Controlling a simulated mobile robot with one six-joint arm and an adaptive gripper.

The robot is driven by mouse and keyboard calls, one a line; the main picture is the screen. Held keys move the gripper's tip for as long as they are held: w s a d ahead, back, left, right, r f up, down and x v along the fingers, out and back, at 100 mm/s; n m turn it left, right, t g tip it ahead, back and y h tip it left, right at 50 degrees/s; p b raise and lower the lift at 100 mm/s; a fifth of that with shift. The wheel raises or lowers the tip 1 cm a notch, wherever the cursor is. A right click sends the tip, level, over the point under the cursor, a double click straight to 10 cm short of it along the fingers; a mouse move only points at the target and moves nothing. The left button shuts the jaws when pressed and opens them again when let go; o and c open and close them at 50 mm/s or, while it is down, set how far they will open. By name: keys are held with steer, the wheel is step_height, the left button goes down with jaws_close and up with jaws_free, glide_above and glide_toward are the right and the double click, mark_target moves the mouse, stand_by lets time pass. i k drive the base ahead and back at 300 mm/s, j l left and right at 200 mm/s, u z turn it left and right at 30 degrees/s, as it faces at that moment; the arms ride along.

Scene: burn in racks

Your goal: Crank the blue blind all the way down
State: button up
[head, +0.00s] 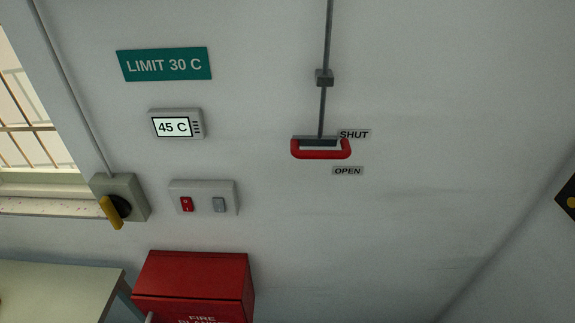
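No blue blind shows in this view. Part of a window (25,120) with thin bars is at the left edge, and the visible part of it is uncovered. Beside its lower right corner, a grey wall box (132,196) carries a black round hub with a yellow handle (111,212) that points down. A thin grey rod or conduit (72,88) runs from this box up along the window to the top left. Whether the yellow handle is the blind's crank cannot be told. My gripper is not in view.
A red handle (321,154) hangs on a rod beside SHUT and OPEN labels. A 45 C display (174,126), a LIMIT 30 C sign (164,64) and a switch panel (203,197) are on the wall. A red box (195,275) and pale worktop (55,290) are below.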

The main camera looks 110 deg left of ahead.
mark_target(116, 208)
steer(key=u, duration=4.65)
steer(key=i+z, duration=0.25)
steer(key=i, duration=0.45)
